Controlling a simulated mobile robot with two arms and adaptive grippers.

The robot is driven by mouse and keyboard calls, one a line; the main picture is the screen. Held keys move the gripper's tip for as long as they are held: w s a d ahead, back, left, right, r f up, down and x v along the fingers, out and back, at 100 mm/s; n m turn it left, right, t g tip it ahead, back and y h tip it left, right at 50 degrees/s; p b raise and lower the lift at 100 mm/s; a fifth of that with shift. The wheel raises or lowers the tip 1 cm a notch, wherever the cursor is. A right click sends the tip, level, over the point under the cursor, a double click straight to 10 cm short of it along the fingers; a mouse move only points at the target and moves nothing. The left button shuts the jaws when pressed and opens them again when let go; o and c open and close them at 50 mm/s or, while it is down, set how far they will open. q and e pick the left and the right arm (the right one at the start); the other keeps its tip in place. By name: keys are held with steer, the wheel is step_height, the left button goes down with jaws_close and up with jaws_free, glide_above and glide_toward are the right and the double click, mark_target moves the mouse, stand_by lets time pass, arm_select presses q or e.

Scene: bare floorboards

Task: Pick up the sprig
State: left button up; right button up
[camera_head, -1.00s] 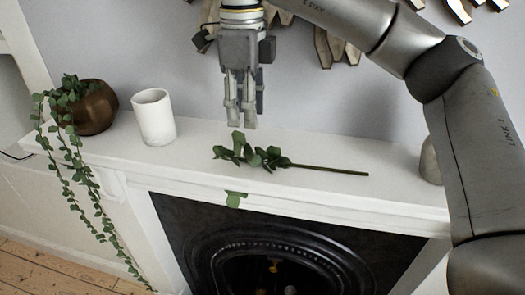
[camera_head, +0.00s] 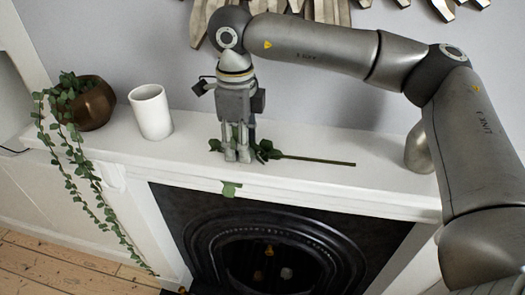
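The sprig (camera_head: 312,160) lies on the white mantel shelf, its leafy end to the left and its bare stem pointing right. My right gripper (camera_head: 238,156) points down over the leafy end, its fingertips low among the leaves. The two fingers stand apart with some green showing between them, so it looks open. The gripper hides part of the leaves. I cannot tell whether the fingers touch the sprig. My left gripper is out of view.
On the mantel shelf (camera_head: 320,190) stand a white cup (camera_head: 151,112), a brown pot (camera_head: 95,105) with a trailing plant (camera_head: 78,165), and a rounded grey vase (camera_head: 418,150) beside my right arm. A green leaf (camera_head: 231,189) shows at the shelf's front edge, above the black fireplace (camera_head: 200,215).

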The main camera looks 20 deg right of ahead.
steer(key=c, duration=0.5)
jaws_close()
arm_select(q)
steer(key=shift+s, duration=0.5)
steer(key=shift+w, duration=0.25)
arm_select(e)
steer(key=shift+r, duration=0.1)
steer(key=shift+r, duration=0.6)
arm_select(q)
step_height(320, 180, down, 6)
steer(key=b, duration=0.6)
arm_select(e)
steer(key=s+a+r, duration=0.7)
steer(key=a+r, duration=0.4)
steer(key=a, duration=0.1)
steer(key=shift+a+r, duration=0.15)
steer(key=shift+r, duration=0.3)
